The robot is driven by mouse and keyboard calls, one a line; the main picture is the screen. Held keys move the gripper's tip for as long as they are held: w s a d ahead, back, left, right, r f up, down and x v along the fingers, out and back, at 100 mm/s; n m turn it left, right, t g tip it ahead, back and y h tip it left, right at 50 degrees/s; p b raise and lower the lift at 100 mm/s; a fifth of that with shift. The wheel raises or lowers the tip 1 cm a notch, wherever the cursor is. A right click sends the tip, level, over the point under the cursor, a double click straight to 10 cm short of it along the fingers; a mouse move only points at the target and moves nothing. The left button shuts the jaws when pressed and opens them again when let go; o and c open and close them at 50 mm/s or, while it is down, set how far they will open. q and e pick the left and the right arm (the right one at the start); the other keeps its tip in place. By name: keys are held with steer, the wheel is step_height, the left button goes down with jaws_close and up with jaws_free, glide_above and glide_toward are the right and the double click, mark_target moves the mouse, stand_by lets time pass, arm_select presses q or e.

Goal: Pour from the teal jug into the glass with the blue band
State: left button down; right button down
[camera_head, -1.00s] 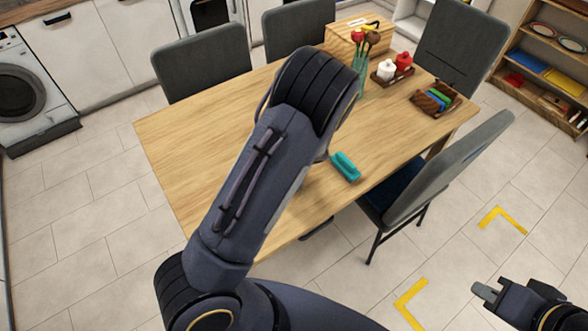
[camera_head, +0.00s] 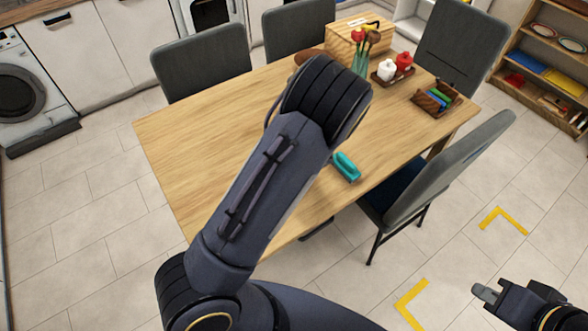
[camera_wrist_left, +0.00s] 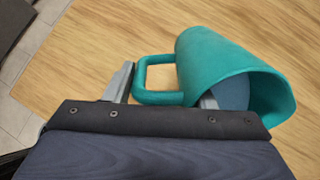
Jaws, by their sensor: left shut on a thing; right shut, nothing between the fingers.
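The teal jug (camera_wrist_left: 215,65) is in the left wrist view, tilted over, its wide mouth toward the lower right. A blue-grey surface shows inside the mouth. My left gripper (camera_wrist_left: 165,88) is shut on its handle, one finger on each side. In the head view my left arm hides this gripper. A small teal shape (camera_head: 346,167) shows there beside the arm, over the table; I cannot tell whether it is the jug. The glass with the blue band is not visible in either view. My right gripper (camera_head: 484,293) is shut and empty over the floor, at the lower right.
The wooden table (camera_head: 190,150) is bare on its left side. Toward its back right stand a wooden box (camera_head: 345,38), a utensil holder (camera_head: 360,62), a tray with white and red containers (camera_head: 390,72) and a caddy (camera_head: 436,97). Grey chairs (camera_head: 440,170) surround the table.

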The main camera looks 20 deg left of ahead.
arm_select(q)
steer(key=shift+d+f+y+b, duration=0.1)
steer(key=shift+f+y+b, duration=0.25)
steer(key=shift+y+b, duration=0.8)
stand_by(2.1)
steer(key=shift+r, duration=0.1)
